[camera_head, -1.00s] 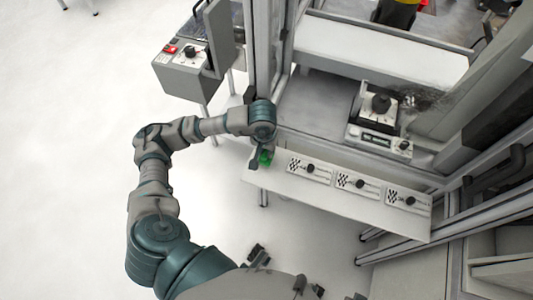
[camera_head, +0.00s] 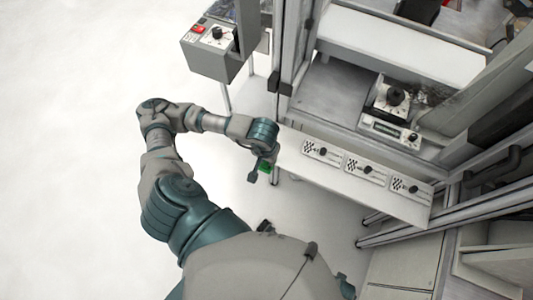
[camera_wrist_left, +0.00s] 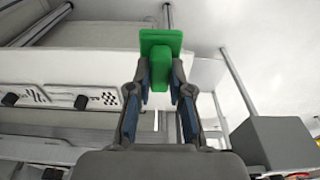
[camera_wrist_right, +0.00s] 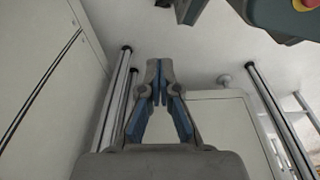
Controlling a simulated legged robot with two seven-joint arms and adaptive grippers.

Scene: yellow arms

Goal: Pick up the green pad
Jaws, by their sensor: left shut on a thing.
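The green pad (camera_wrist_left: 160,41) is a flat bright green piece with a narrower block below it. In the left wrist view my left gripper (camera_wrist_left: 160,78) is shut on that block, with a finger on each side. In the head view the left gripper (camera_head: 260,168) is just off the left end of the white shelf, and only a small part of the green pad (camera_head: 266,167) shows there. In the right wrist view my right gripper (camera_wrist_right: 160,72) has its fingertips together with nothing between them. The right gripper cannot be made out in the head view.
The white shelf (camera_head: 400,207) carries several white plates with black knobs (camera_head: 322,152). A grey control box (camera_head: 216,50) stands at the back left beside a metal frame post (camera_head: 287,60). A device with a display (camera_head: 390,125) sits behind the shelf. Open pale floor lies left.

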